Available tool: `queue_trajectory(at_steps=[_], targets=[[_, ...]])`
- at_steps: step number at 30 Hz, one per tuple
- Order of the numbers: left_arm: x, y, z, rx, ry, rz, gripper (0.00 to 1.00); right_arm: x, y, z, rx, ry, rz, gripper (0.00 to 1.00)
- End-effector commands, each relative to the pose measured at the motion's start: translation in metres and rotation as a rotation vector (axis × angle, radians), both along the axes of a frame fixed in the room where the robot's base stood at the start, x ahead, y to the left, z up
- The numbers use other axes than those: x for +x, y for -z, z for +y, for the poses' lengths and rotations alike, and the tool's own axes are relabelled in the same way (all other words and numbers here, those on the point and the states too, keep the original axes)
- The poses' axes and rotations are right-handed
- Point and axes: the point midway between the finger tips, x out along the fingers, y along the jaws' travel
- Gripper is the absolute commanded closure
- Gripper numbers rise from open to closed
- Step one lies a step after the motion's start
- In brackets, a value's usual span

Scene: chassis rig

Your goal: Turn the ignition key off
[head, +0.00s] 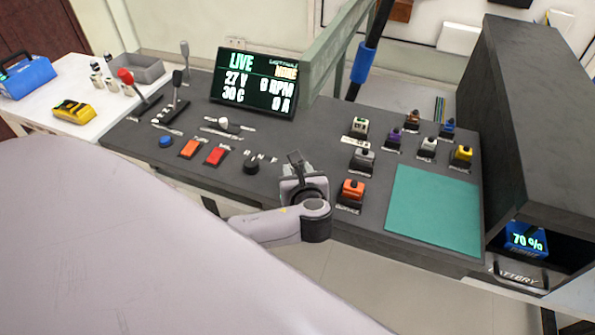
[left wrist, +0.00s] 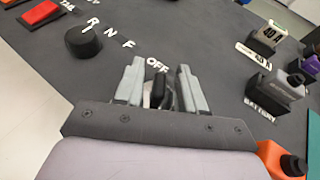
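The ignition key (left wrist: 158,90) is a small black piece in the left wrist view, standing just below a white OFF label (left wrist: 157,65). My left gripper (left wrist: 158,82) has one grey finger on each side of it, with narrow gaps showing, so it looks open around the key. The lower part of the key is hidden. In the head view my left gripper (head: 295,160) is low over the dark console (head: 270,200) and covers the key. The display (head: 255,82) reads LIVE, 27 V, 30 C, 0 RPM and 0 A. My right gripper is not in view.
A black rotary knob (left wrist: 83,42) beside letters R, N, F is left of the gripper. An orange block (head: 352,190) and several coloured connectors stand to the right. A teal mat (head: 435,210) is clear. A battery reading 70 % (head: 527,239) sits in the right-hand housing.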

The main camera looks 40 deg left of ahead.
Motion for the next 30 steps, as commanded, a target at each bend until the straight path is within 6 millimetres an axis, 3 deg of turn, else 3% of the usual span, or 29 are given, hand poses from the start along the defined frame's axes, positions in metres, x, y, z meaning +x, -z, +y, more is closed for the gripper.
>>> queue_trajectory(at_steps=[8,21,30], targets=[[-0.005,-0.002,-0.006,-0.001,0.002,0.001,0.61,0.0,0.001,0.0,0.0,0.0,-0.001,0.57],[-0.045,-0.026,-0.044,-0.001,0.002,0.001,0.61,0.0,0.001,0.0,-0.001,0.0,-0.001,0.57],[-0.047,-0.027,-0.046,0.001,0.0,0.001,0.61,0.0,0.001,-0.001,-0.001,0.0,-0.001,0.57]])
